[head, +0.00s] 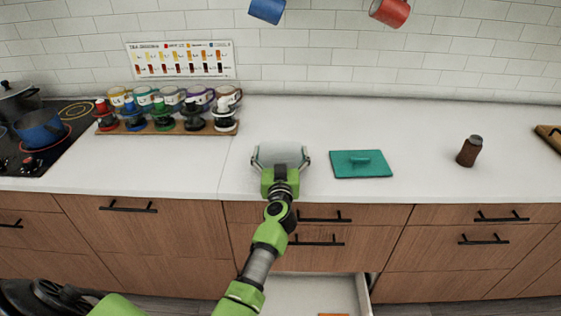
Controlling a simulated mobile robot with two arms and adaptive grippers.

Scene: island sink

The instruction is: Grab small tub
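A pale, translucent tub (281,153) stands on the white counter near its front edge, in the middle of the head view. My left gripper (281,160) reaches over the front edge with its fingers spread wide, one on each side of the tub. Whether the fingertips touch the tub's sides is too small to tell. The gripper's palm hides the tub's lower front. My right gripper is not in view.
A wooden rack with cups and colored drippers (168,128) stands at left, beside a black stove (45,135) with pots. A brown bottle (469,151) stands at right. A drawer (318,292) is open below my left arm. The counter behind the tub is clear.

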